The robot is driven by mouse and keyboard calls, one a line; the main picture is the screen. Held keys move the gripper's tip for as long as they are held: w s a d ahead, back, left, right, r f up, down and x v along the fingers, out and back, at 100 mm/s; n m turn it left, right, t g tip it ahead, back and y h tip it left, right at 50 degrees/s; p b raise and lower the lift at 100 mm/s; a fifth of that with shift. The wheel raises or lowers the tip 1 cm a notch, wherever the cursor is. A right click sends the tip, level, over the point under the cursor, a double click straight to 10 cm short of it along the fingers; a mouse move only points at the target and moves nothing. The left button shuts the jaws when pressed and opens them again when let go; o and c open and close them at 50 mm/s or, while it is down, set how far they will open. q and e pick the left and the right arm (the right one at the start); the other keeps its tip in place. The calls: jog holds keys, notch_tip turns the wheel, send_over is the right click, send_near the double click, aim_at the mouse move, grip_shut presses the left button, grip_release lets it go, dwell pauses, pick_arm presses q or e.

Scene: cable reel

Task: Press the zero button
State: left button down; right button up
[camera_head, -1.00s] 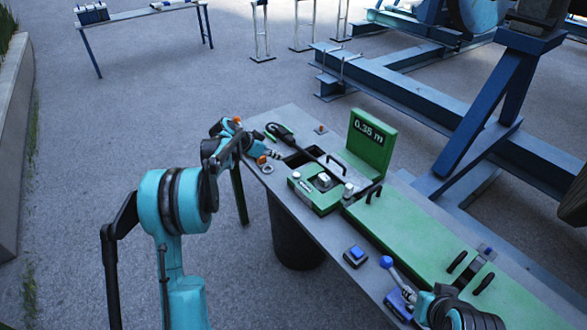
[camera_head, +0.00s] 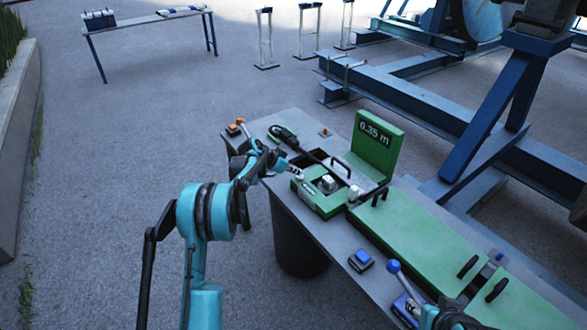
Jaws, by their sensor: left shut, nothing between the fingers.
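A green display panel (camera_head: 375,148) reading "0.35 m" stands upright at the back of the grey bench (camera_head: 318,235). In front of it is a green measuring unit (camera_head: 325,203) with grey round parts on top. My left gripper (camera_head: 298,173) is shut and empty, its tip at the near left corner of this unit. It hides that corner, where a small pale button showed earlier; I cannot tell whether the tip touches it. My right gripper (camera_head: 455,316) is partly in view at the bottom edge, near a blue-knobbed lever (camera_head: 394,267); its fingers cannot be made out.
A blue button box (camera_head: 361,260) sits on the bench's front edge. An orange button (camera_head: 236,129) is at the left end, beside a black hand tool (camera_head: 283,133). A long green plate (camera_head: 430,235) with black handles runs right. Blue steel frames stand behind.

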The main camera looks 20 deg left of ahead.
pick_arm(q)
jog(key=shift+f, duration=0.3)
pick_arm(e)
jog(key=shift+f, duration=0.1)
